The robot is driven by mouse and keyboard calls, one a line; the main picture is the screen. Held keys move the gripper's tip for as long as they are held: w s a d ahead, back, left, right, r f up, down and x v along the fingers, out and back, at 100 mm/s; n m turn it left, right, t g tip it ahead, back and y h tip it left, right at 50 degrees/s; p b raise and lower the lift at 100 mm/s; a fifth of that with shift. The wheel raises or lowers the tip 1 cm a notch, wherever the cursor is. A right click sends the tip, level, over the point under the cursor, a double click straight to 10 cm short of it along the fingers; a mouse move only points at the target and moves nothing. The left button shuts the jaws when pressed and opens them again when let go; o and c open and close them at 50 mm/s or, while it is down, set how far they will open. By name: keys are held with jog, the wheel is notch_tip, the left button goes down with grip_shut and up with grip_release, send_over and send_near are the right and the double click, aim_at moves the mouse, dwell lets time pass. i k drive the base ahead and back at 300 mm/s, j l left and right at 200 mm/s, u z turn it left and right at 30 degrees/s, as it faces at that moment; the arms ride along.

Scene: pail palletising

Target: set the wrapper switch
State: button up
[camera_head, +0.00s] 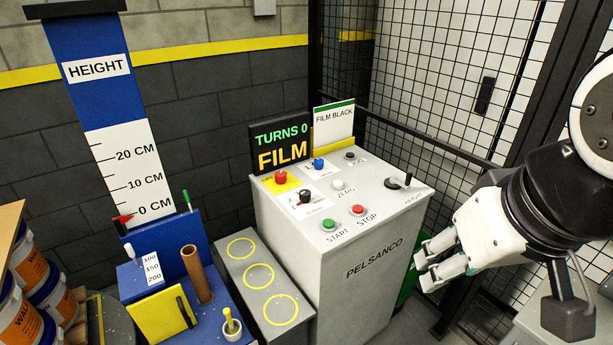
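The grey control cabinet (352,275), marked PELSANCO, stands in the middle. Its sloped top carries a dark rotary switch (304,196) on a white numbered plate and a black lever with a pale knob (399,183) by a partly legible label at the right. A blue knob (319,164) and a black knob (350,156) sit along the back. A display (280,146) behind the panel reads TURNS 0 and FILM. My gripper (426,265) is right of the cabinet, in front of its right side and apart from the controls. Its fingers appear empty; their gap is unclear.
The panel also has a red button on yellow (281,177), a white ZERO button (338,185), green START (328,225) and red STOP (358,210). A blue tool stand (217,301) and several pails (22,318) are left. Mesh fencing (440,70) closes the back right.

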aim_at(281, 176)
jog(key=i+j+u, duration=0.1)
jog(key=i+j, duration=0.15)
jog(key=i, duration=0.2)
jog(key=i+j+u, duration=0.1)
jog(key=i, duration=0.4)
jog(key=j, duration=0.1)
